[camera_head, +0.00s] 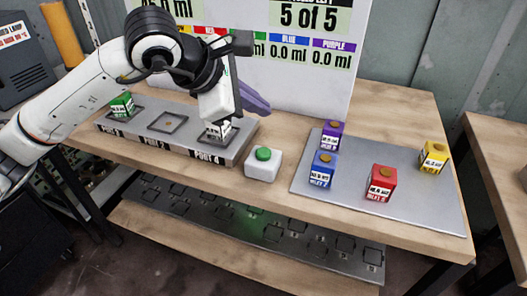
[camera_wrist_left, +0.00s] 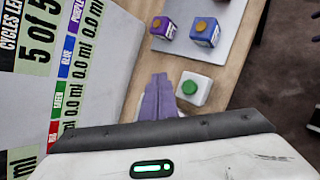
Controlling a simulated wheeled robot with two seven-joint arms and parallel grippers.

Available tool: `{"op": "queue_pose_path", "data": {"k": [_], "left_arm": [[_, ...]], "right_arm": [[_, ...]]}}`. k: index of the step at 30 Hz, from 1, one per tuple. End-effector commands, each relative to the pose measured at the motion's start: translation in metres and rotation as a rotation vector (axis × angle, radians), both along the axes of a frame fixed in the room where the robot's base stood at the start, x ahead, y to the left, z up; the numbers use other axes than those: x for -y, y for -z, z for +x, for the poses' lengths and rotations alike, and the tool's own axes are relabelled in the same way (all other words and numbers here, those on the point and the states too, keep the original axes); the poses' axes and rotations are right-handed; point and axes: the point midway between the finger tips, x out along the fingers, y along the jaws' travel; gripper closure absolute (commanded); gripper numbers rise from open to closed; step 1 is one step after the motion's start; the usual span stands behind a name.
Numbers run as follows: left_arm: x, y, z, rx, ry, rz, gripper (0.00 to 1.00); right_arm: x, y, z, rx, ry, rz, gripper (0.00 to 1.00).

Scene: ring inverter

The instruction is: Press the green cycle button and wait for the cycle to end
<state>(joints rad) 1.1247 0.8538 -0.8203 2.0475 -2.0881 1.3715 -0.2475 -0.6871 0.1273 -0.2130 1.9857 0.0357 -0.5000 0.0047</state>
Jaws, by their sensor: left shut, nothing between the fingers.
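The green button (camera_head: 263,154) sits on top of a white box (camera_head: 262,168) on the bench, right of the port tray. The button also shows in the left wrist view (camera_wrist_left: 190,88), just right of the purple fingertips. My left gripper (camera_head: 258,104) is shut and empty, with its purple fingers above and behind the button, apart from it. Its fingers also show in the left wrist view (camera_wrist_left: 158,92). The display panel (camera_head: 360,40) reads "5 of 5" and several "0.0 ml" values. My right gripper is not in view.
The grey port tray (camera_head: 180,137) holds a green bottle (camera_head: 122,105) at its left end. A labelled block (camera_head: 217,130) at Port 4 is partly hidden by my gripper. Purple, blue, red (camera_head: 381,183) and yellow bottles stand on a grey plate (camera_head: 420,205) at right.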

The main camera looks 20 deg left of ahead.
Motion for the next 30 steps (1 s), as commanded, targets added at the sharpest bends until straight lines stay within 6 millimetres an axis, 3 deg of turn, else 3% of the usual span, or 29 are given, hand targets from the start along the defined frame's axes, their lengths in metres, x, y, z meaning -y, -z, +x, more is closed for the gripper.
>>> {"op": "queue_pose_path", "data": {"k": [11, 15, 30], "left_arm": [[0.0, 0.055, -0.001, -0.001, 0.001, 0.0, 1.0], [0.0, 0.073, 0.0, 0.0, 0.001, -0.001, 1.0], [0.0, 0.076, 0.0, 0.0, 0.001, -0.001, 1.0]], "right_arm": [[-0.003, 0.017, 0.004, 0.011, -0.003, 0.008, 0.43], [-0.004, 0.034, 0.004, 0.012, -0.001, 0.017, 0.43], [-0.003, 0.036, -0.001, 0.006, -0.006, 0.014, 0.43]]}}
